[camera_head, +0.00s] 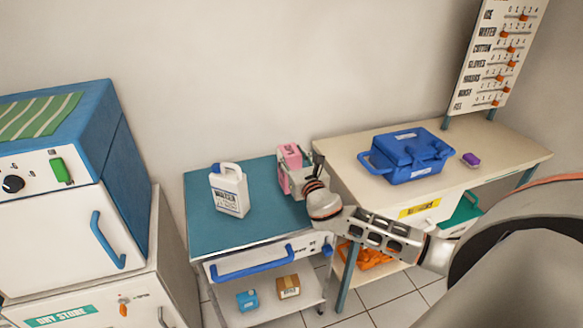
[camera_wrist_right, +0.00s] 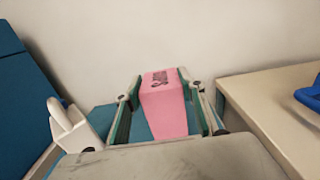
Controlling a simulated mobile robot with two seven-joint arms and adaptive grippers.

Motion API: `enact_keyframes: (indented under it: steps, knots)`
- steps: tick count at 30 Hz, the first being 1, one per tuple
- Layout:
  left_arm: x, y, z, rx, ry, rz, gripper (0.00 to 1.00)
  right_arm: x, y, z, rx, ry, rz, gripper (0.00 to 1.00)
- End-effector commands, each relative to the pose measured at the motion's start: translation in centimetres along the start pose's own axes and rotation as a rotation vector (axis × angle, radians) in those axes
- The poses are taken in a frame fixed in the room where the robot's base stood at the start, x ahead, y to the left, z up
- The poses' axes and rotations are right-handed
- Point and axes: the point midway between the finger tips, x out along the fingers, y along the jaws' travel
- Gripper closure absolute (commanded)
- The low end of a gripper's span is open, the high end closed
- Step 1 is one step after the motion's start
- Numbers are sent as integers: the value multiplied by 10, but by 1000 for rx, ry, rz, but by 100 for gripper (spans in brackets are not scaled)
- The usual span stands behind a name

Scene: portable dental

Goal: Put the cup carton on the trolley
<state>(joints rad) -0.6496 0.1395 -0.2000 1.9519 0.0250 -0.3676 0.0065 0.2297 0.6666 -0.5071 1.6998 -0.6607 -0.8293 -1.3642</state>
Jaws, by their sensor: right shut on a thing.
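The pink cup carton (camera_head: 290,158) is at the right part of the trolley's teal top (camera_head: 204,236). My right gripper (camera_head: 298,178) is shut on it, reaching in from the right. In the right wrist view the carton (camera_wrist_right: 163,104) stands between the two fingers (camera_wrist_right: 160,108), with dark print near its far end. The gripper hides the carton's lower part in the head view, so I cannot tell whether it touches the trolley top. My left gripper is not in view.
A white water jug (camera_head: 229,192) stands on the trolley's left part. A cream table (camera_head: 340,150) with a blue case (camera_head: 408,156) and a purple object (camera_head: 471,159) adjoins on the right. A blue and white cabinet (camera_head: 60,215) stands at left. The trolley's front middle is clear.

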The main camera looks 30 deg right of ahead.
Motion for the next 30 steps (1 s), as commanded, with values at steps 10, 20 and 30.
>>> enact_keyframes:
  steps: [10, 20, 30]
  knots:
    - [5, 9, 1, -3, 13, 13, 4, 0, 1, -41, 0, 1, 1, 97]
    - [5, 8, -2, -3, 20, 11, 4, 0, 1, -42, 0, 1, 1, 97]
    - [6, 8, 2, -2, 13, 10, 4, -1, 1, -44, 0, 2, 1, 44]
